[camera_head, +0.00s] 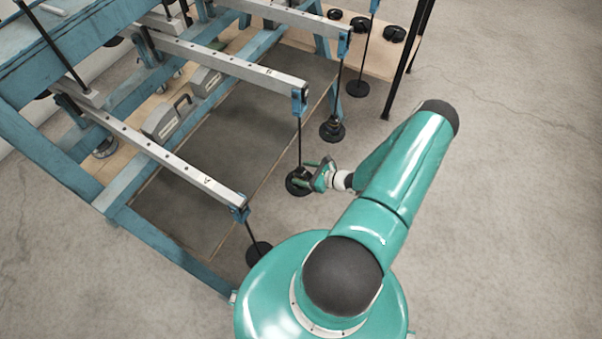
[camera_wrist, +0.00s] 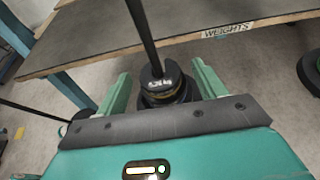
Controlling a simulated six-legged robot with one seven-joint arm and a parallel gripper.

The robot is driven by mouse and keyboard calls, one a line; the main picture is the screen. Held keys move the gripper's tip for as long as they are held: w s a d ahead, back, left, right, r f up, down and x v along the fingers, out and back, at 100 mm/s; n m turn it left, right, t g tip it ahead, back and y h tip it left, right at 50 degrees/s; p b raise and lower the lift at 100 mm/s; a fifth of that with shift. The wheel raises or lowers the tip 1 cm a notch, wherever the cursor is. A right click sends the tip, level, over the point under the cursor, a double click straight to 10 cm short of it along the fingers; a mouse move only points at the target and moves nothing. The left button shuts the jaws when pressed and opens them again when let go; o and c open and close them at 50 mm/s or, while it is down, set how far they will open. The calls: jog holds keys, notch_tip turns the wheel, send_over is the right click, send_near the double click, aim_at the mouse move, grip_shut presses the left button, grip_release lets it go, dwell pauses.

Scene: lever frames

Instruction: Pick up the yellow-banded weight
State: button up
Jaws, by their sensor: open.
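A dark round weight (camera_wrist: 165,84) with pale markings and a thin yellowish band sits on a hanger at the foot of a black rod (camera_wrist: 141,35) in the wrist view. My gripper (camera_wrist: 160,72) is open, with one finger on each side of it. I cannot tell whether either finger touches it. In the head view my gripper (camera_head: 311,174) is at the foot of a rod hanging from the middle lever (camera_head: 225,63); the dark hanger base (camera_head: 297,185) shows there, but the band cannot be made out.
Other hangers (camera_head: 259,254) (camera_head: 332,130) (camera_head: 358,88) hang from neighbouring levers of the blue frame (camera_head: 45,145). Black weights (camera_head: 394,33) lie on a wooden board behind. A board edge labelled WEIGHTS (camera_wrist: 228,31) crosses the wrist view. The floor at right is clear.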

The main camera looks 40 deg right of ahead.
jog(key=c, duration=1.1)
jog(key=shift+o, duration=0.2)
jog(key=shift+r, duration=0.5)
jog(key=r, duration=0.2)
jog(key=shift+s+d+r, duration=0.15)
jog(key=shift+s+r, duration=0.15)
jog(key=shift+r, duration=0.05)
jog(key=s+d, duration=0.3)
jog(key=s, duration=0.5)
jog(key=s+d, duration=0.3)
jog(key=s, duration=0.5)
jog(key=shift+s+r, duration=0.15)
